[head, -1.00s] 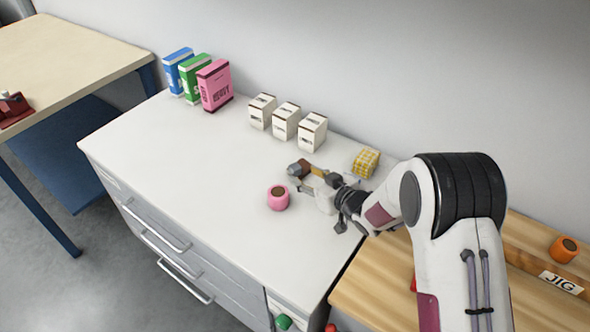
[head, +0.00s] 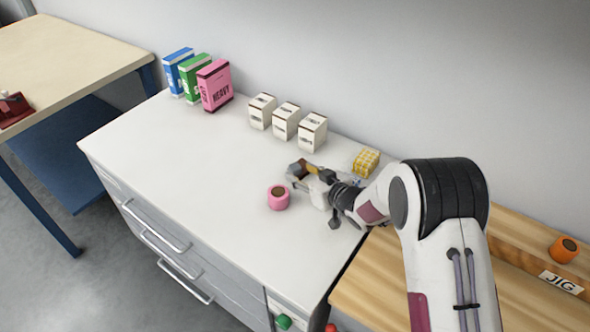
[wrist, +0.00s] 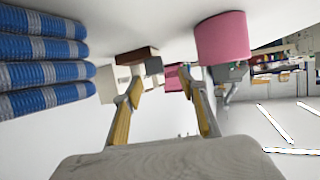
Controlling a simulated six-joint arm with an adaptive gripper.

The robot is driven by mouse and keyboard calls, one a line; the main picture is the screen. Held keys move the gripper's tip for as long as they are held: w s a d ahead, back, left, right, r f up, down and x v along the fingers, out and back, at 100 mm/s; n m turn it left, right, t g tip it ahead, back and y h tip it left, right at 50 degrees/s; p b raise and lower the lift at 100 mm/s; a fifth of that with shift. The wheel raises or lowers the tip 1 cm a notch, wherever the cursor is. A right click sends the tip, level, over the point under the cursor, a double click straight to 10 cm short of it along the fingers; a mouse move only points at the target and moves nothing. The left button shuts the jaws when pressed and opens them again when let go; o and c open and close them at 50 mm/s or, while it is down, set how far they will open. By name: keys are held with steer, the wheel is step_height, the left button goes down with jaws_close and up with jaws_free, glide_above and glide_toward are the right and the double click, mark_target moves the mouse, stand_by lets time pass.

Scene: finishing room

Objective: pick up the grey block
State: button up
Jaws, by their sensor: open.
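A small grey block (wrist: 153,66) shows in the upside-down wrist view, beside a brown block (wrist: 138,55) and between the lines of my two fingers. In the head view my gripper (head: 303,178) is low over the counter, reaching left. I cannot tell whether a finger touches either block.
A pink roll (head: 278,198) stands close on the front side of my gripper. A yellow checked block (head: 366,162) and a blue striped stack (wrist: 40,60) are on the wall side. Cream cartons (head: 286,122) and boxes (head: 214,86) stand behind. The counter's left part (head: 170,160) is clear.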

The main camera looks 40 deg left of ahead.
mark_target(297, 169)
steer(key=shift+w+a+f, duration=0.3)
steer(key=shift+w+a, duration=0.1)
steer(key=shift+a, duration=0.1)
steer(key=shift+w+a+f, duration=0.3)
steer(key=shift+w+a, duration=0.1)
steer(key=shift+a, duration=0.1)
steer(key=shift+x, duration=1.25)
steer(key=shift+r, duration=0.1)
jaws_close()
